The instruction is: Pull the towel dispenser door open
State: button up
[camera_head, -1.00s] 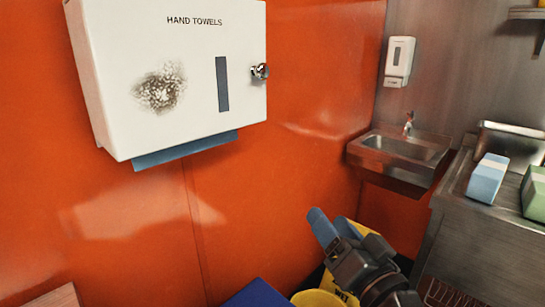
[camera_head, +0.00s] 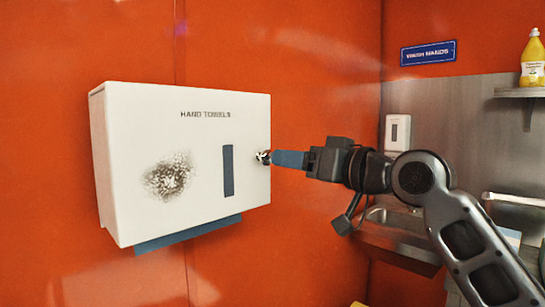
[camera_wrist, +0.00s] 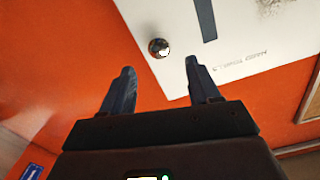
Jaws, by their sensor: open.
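The white towel dispenser (camera_head: 130,140) hangs on the orange wall, with "HAND TOWELS" on its front, a dark smudge and a narrow blue-grey window. Its door looks shut. A round metal knob (camera_head: 263,157) sits at the door's right edge. My gripper (camera_head: 276,158) is at the knob's right side in the head view. In the wrist view the knob (camera_wrist: 158,48) lies just ahead of the two blue fingertips, between their lines. My gripper (camera_wrist: 160,68) is open and empty there. Whether a fingertip touches the knob cannot be told.
A blue towel edge (camera_head: 190,233) sticks out below the dispenser. A soap dispenser (camera_head: 397,131) and a steel sink (camera_head: 400,235) are to the right, partly behind my arm. A shelf (camera_head: 520,92) holds a yellow bottle (camera_head: 533,60). The wall left of the dispenser is clear.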

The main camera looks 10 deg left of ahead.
aim_at(270, 156)
jog(key=p+x, duration=0.1)
jog(key=x, duration=0.5)
jog(key=shift+w+a, duration=0.2)
jog(key=shift+a, duration=0.1)
jog(key=shift+c, duration=0.2)
grip_shut()
